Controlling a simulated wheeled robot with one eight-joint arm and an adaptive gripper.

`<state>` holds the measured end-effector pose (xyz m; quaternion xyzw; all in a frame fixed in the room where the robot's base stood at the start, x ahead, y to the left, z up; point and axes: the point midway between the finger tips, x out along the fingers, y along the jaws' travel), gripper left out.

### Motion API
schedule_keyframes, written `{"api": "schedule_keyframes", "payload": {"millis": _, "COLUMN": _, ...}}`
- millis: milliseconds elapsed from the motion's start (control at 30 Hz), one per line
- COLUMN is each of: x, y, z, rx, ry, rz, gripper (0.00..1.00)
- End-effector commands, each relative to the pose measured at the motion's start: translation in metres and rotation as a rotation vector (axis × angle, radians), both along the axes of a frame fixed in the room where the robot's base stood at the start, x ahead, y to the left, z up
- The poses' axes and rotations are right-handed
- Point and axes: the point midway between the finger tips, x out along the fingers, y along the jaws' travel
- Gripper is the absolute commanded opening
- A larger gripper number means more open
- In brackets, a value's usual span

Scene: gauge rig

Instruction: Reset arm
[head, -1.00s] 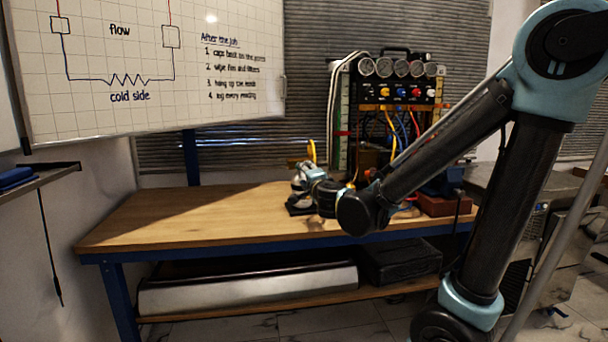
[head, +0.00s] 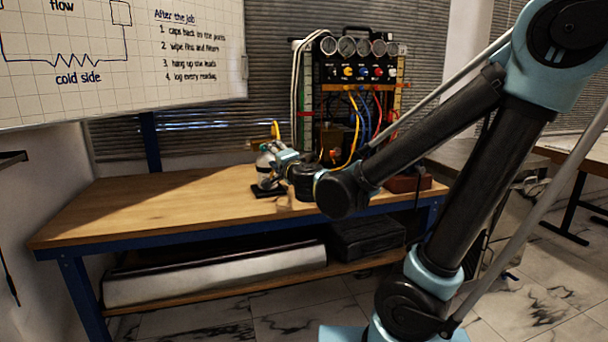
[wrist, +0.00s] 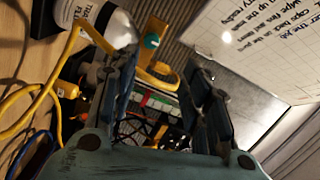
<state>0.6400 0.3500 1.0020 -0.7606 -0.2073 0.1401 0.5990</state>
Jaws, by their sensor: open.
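My arm reaches in from the right in the head view, and its end is above the back part of the wooden workbench (head: 160,212). My gripper (wrist: 165,85) shows in the wrist view with its two dark fingers apart and nothing between them. In the head view my gripper (head: 268,165) is small and partly merges with things behind it. A white canister with a dark printed label (wrist: 100,20) is close by the left finger in the wrist view. A yellow fitting with a green knob (wrist: 152,42) lies beyond the fingertips.
The gauge rig (head: 358,85) with dials, knobs and coloured hoses stands at the back of the bench. Yellow hose (wrist: 50,85) loops beside my gripper. A whiteboard (head: 120,60) hangs at the left. A black case (head: 368,238) sits on the lower shelf. The bench's left part is clear.

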Motion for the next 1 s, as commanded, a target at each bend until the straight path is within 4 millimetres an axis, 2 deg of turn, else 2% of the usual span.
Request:
{"api": "schedule_keyframes", "payload": {"millis": 167, "x": -0.003, "y": -0.019, "z": 0.011, "rx": -0.146, "ry": -0.107, "rz": 0.104, "gripper": 0.43}}
{"api": "schedule_keyframes", "payload": {"millis": 367, "x": -0.015, "y": -0.044, "z": -0.007, "rx": -0.372, "ry": -0.158, "rz": 0.228, "gripper": 0.43}}
{"api": "schedule_keyframes", "payload": {"millis": 467, "x": -0.024, "y": -0.06, "z": -0.028, "rx": -0.5, "ry": -0.147, "rz": 0.286, "gripper": 0.43}}
{"api": "schedule_keyframes", "payload": {"millis": 667, "x": -0.046, "y": -0.108, "z": -0.084, "rx": -0.762, "ry": -0.047, "rz": 0.382, "gripper": 0.43}}
{"api": "schedule_keyframes", "payload": {"millis": 867, "x": -0.079, "y": -0.179, "z": -0.149, "rx": -1.012, "ry": 0.156, "rz": 0.453, "gripper": 0.43}}
{"api": "schedule_keyframes", "payload": {"millis": 1000, "x": -0.114, "y": -0.239, "z": -0.19, "rx": -1.162, "ry": 0.355, "rz": 0.485, "gripper": 0.43}}
